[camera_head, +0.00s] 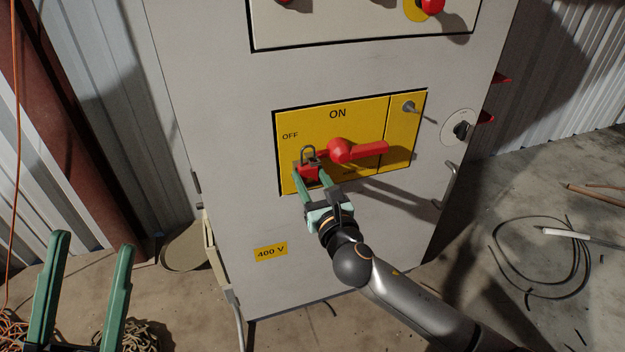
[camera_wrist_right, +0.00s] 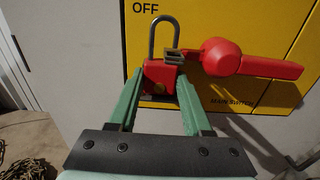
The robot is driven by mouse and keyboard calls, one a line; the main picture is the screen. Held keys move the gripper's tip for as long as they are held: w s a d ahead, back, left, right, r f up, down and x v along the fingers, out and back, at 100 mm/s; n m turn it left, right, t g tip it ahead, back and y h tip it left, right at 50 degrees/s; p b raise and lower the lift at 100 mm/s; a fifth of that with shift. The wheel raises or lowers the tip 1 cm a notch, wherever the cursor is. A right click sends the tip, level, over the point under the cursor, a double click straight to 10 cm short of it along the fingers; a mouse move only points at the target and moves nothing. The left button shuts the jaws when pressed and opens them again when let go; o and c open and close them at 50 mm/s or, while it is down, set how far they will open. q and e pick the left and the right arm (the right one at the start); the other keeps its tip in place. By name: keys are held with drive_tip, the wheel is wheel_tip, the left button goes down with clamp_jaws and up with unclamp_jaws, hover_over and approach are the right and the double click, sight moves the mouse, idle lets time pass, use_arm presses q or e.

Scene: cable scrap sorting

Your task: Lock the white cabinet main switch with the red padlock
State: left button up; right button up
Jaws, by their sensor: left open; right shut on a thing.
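The white cabinet (camera_head: 235,150) has a yellow switch panel (camera_head: 375,112) marked ON and OFF. Its red main switch handle (camera_head: 365,149) lies roughly horizontal; it also shows in the right wrist view (camera_wrist_right: 250,64). My right gripper (camera_head: 310,176) is shut on the red padlock (camera_wrist_right: 159,76) by its body. The padlock's grey shackle (camera_wrist_right: 164,30) points up, close to a grey bracket (camera_wrist_right: 173,57) at the handle's left end. I cannot tell whether the shackle passes through the bracket. My left gripper (camera_head: 90,262) is open and empty at the lower left, away from the cabinet.
A key (camera_head: 409,107) sits at the panel's upper right, and a round lock (camera_head: 459,126) is on the cabinet's right side. A control panel with red buttons (camera_head: 432,5) is above. Black cable coils (camera_head: 541,262) lie on the floor at right. A 400 V label (camera_head: 271,252) is below.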

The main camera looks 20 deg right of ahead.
idle(0.4)
drive_tip(key=o, duration=1.2)
drive_tip(key=shift+s, duration=0.55)
drive_tip(key=s+p, duration=0.2)
drive_tip(key=s, duration=0.9)
drive_tip(key=shift+s+d, duration=0.25)
